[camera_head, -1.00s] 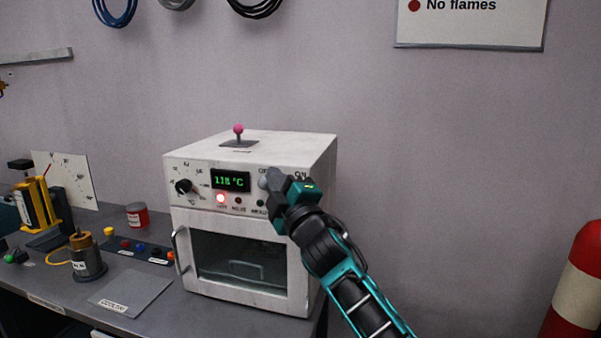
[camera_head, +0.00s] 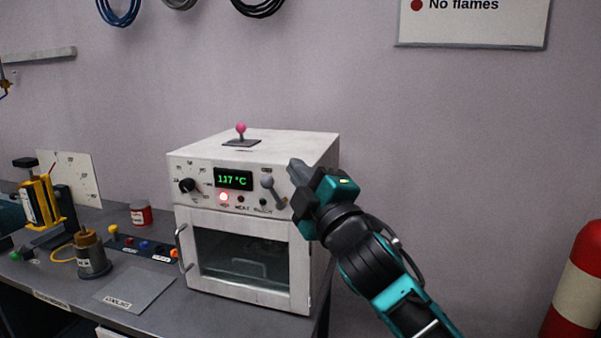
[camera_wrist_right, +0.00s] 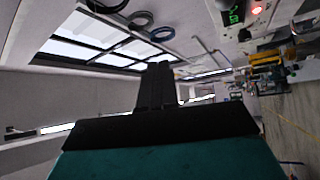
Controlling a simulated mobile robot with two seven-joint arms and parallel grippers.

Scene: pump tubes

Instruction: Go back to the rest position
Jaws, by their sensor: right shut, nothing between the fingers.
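My right gripper (camera_head: 296,171) is shut and empty, in front of the right side of the white oven (camera_head: 205,235). Its fingertips are to the right of the oven's grey lever (camera_head: 272,187), apart from it as far as I can tell. In the right wrist view the closed fingers (camera_wrist_right: 157,85) point away over the room. The oven's display (camera_head: 233,179) reads about 117 °C and a red lamp (camera_head: 223,197) is lit below it. The oven door is shut. My left gripper is not in view.
The grey bench (camera_head: 90,300) carries a brass-topped cylinder (camera_head: 91,255), a red can (camera_head: 140,213), a row of coloured buttons (camera_head: 145,246) and a yellow device (camera_head: 40,202). A red and white cylinder (camera_head: 577,285) stands at the far right. The space between it and my arm is clear.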

